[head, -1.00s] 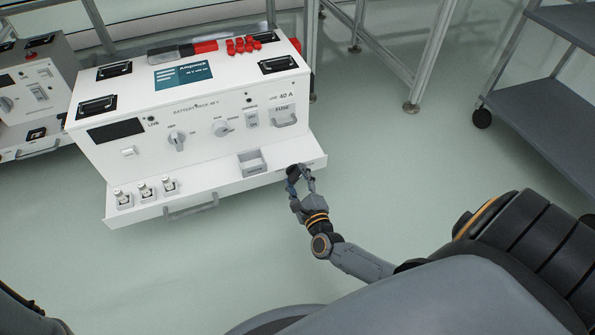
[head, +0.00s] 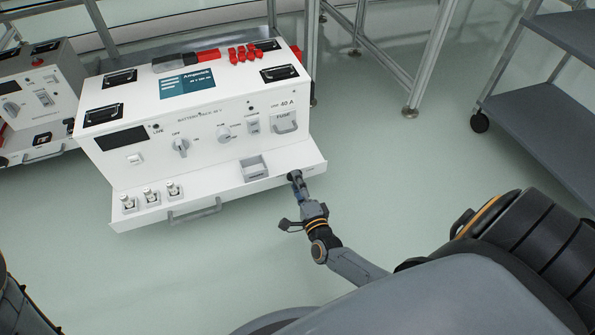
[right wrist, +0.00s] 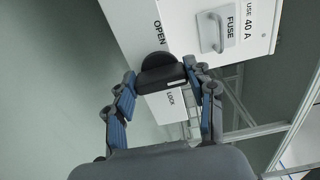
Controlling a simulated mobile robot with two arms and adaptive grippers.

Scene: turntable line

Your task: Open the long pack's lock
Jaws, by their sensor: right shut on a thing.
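The long pack (head: 140,170) is a white box labelled as a battery pack, with a front ledge (head: 240,190) below its panel. The black lock knob (right wrist: 158,62) is at the ledge's right end, between the printed words OPEN and LOCK in the right wrist view. My right gripper (head: 296,179) is shut on this knob, which shows between its fingers (right wrist: 160,85) in the right wrist view. The fingers cover parts of the knob, and I cannot tell its exact setting. My left gripper is out of view.
Red pieces (head: 243,53) lie on the pack's top. Several small fittings (head: 151,196) and a grey holder (head: 254,168) are on the ledge. A second pack (head: 42,95) stands at left, a grey shelf cart (head: 545,120) at right. Floor in front is clear.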

